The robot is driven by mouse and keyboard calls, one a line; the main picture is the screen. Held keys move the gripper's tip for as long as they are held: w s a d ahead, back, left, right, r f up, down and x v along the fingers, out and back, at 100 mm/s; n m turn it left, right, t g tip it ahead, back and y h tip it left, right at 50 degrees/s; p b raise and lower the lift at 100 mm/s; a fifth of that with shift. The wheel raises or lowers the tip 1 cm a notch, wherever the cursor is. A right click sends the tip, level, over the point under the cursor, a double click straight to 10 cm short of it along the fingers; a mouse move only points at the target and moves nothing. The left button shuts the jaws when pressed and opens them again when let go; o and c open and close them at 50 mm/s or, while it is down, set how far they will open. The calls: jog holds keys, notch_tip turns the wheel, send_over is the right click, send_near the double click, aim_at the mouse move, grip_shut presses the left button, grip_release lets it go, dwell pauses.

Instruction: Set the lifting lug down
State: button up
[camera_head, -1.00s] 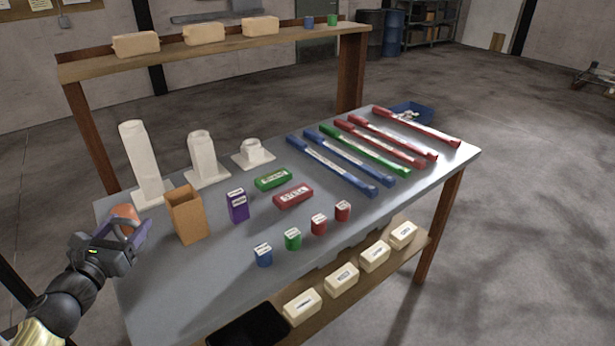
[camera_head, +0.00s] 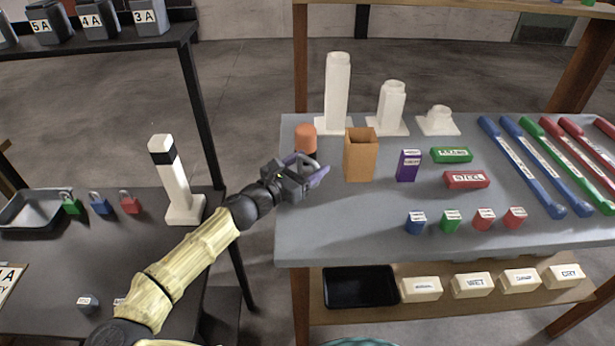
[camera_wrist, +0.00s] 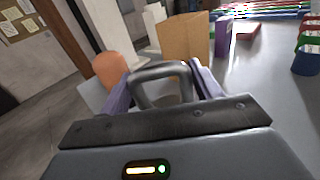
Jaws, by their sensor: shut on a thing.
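The lifting lug (camera_wrist: 160,88) is a grey metal loop held between the purple fingers of my gripper in the wrist view. My gripper (camera_head: 312,170) is shut on it at the left end of the grey table (camera_head: 350,225) in the head view. The lug also shows there as a small grey arch (camera_head: 300,161), partly hidden by the fingers. An orange-capped cylinder (camera_head: 306,139) stands just behind my gripper. I cannot tell whether the lug touches the table.
An open tan box (camera_head: 360,160) and a purple block (camera_head: 408,166) stand right of my gripper. White stepped posts (camera_head: 337,90) stand behind. A dark table (camera_head: 150,250) with padlocks is at the left. Bare tabletop lies in front of the tan box.

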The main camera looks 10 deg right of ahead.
jog(key=shift+r, duration=0.1)
jog(key=shift+f, duration=1.95)
jog(key=o, duration=1.3)
jog(key=v, duration=1.2)
